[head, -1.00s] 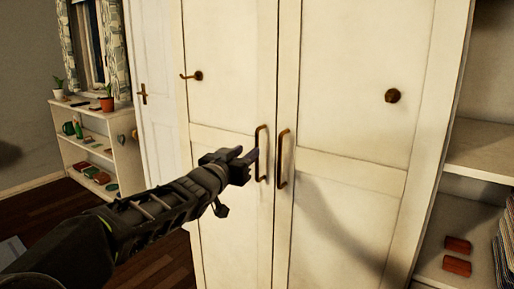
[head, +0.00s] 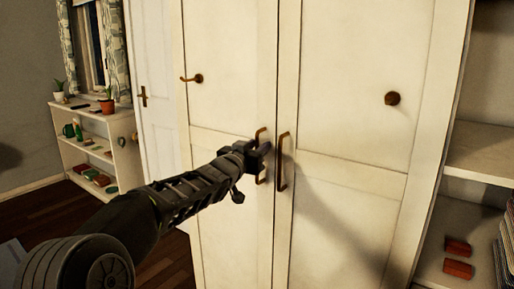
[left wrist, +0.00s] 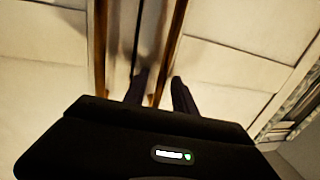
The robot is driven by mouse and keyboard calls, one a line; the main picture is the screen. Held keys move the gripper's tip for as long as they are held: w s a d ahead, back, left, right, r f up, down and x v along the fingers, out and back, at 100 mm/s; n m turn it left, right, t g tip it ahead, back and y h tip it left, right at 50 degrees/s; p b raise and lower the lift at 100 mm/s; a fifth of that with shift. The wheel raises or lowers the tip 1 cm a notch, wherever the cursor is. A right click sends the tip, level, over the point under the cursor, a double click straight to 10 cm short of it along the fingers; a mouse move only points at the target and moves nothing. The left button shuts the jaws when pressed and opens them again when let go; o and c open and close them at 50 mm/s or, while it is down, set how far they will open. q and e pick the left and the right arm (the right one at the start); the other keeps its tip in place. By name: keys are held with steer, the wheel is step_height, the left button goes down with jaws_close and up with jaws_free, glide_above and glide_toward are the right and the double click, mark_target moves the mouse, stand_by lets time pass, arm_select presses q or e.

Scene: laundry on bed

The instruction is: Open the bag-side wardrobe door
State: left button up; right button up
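The cream wardrobe has two doors side by side, both closed. The left door (head: 232,90) has a brass vertical handle (head: 261,133) near the centre seam. The right door (head: 345,110) has a matching handle (head: 282,162). My left gripper (head: 264,152) is at the left door's handle and hides its middle part. In the left wrist view its fingers (left wrist: 159,92) are apart, with the left door's handle (left wrist: 172,45) running down between them. I cannot tell whether they touch it. My right gripper is not in view. No bag shows.
A hook (head: 196,78) sits on the left door and a round knob (head: 392,98) on the right door. Open shelves (head: 480,150) with red boxes (head: 457,268) stand at the right. A low bookshelf (head: 127,160) and a white room door (head: 152,125) are at the left.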

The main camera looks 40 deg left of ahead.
arm_select(q)
jaws_close()
stand_by(1.4)
